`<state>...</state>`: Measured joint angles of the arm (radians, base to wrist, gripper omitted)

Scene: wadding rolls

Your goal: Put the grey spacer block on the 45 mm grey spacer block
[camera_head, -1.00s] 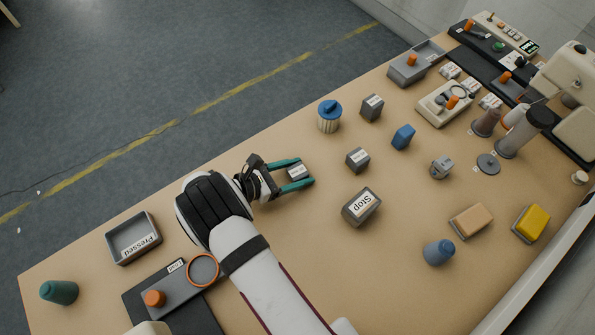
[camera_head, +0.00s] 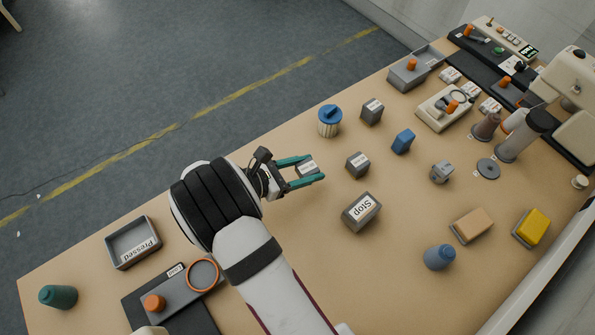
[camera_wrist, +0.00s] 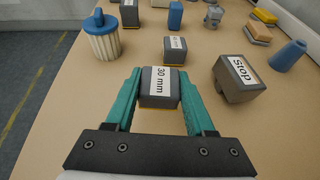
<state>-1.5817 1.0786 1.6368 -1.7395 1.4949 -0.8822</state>
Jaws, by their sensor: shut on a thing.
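My gripper (camera_head: 309,175) is shut on a grey block with a white label (camera_head: 307,164). In the wrist view the label on this grey block (camera_wrist: 159,86) reads "30 mm", and the block sits between the green fingers. It appears held a little above the table. A second grey labelled block (camera_head: 358,164) stands to its right, apart from the gripper; it shows in the wrist view (camera_wrist: 175,56) just beyond the held block. A third grey labelled block (camera_head: 372,113) stands farther back. The labels on these two are too small to read surely, so I cannot tell which is 45 mm.
A grey block marked "Stop" (camera_head: 358,216) stands to the front right. A blue-lidded ribbed jar (camera_head: 329,126) is behind, and a blue block (camera_head: 403,143) lies to the right. A grey tray marked "Pressed" (camera_head: 117,261) is at the left. Bare table surrounds the second grey block.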

